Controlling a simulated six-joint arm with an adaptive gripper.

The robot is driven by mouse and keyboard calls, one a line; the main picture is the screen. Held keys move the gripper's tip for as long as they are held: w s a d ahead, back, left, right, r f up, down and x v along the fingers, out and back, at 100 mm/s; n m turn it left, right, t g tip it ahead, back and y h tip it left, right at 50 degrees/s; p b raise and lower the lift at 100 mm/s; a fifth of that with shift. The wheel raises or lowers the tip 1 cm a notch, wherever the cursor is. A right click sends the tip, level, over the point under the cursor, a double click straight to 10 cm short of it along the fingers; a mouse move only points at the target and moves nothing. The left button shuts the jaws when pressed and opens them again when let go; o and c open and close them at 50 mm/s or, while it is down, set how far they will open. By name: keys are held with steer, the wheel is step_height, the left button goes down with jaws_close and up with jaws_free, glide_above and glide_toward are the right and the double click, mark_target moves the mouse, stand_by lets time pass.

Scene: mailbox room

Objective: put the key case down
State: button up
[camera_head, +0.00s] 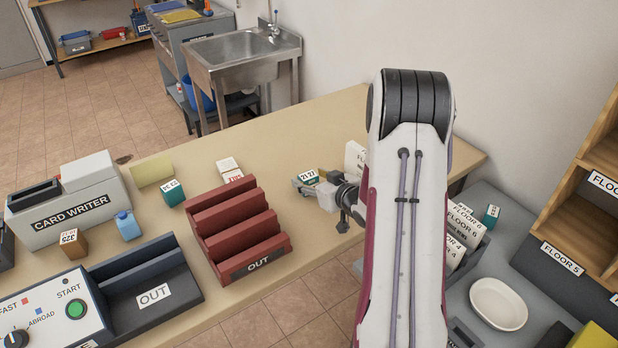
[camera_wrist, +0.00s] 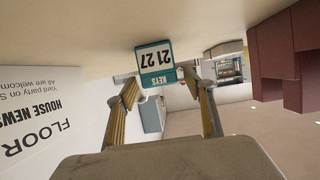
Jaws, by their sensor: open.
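The key case (camera_head: 309,177), teal with a white label reading "21 27", is by the fingers of my gripper (camera_head: 312,187) at the back right of the tan table. In the wrist view the key case (camera_wrist: 155,62) appears upside down against the tabletop, with "KEYS" on its teal side. My gripper (camera_wrist: 166,88) is open, its fingers apart to either side of the case in that view. Whether a finger touches the case, I cannot tell. My arm hides part of the table to the right.
A red OUT rack (camera_head: 237,232) stands left of the gripper. White papers (camera_head: 355,158) stand close behind it; a large printed sheet (camera_wrist: 45,110) fills the wrist view's left. Another teal case (camera_head: 173,193) and a card writer (camera_head: 75,200) stand farther left.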

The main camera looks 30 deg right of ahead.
steer(key=shift+a+v, duration=0.1)
steer(key=shift+v, duration=1.4)
steer(key=shift+a+v, duration=0.15)
steer(key=shift+v, duration=1.35)
steer(key=shift+r, duration=0.1)
steer(key=shift+w+a+r, duration=0.2)
steer(key=shift+r, duration=0.3)
steer(key=s+a+r+g+h, duration=0.35)
steer(key=s+a+r, duration=0.25)
steer(key=a+r, duration=0.5)
steer(key=s+a+r+g+y, duration=0.2)
steer(key=s+a, duration=0.5)
steer(key=s, duration=0.4)
steer(key=s+a+r+g+y, duration=0.2)
steer(key=s+a, duration=0.6)
steer(key=s, duration=0.4)
steer(key=shift+s+a+r+n, duration=0.2)
steer(key=shift+a+r+n, duration=0.15)
steer(key=shift+r, duration=0.55)
steer(key=shift+o, duration=0.6)
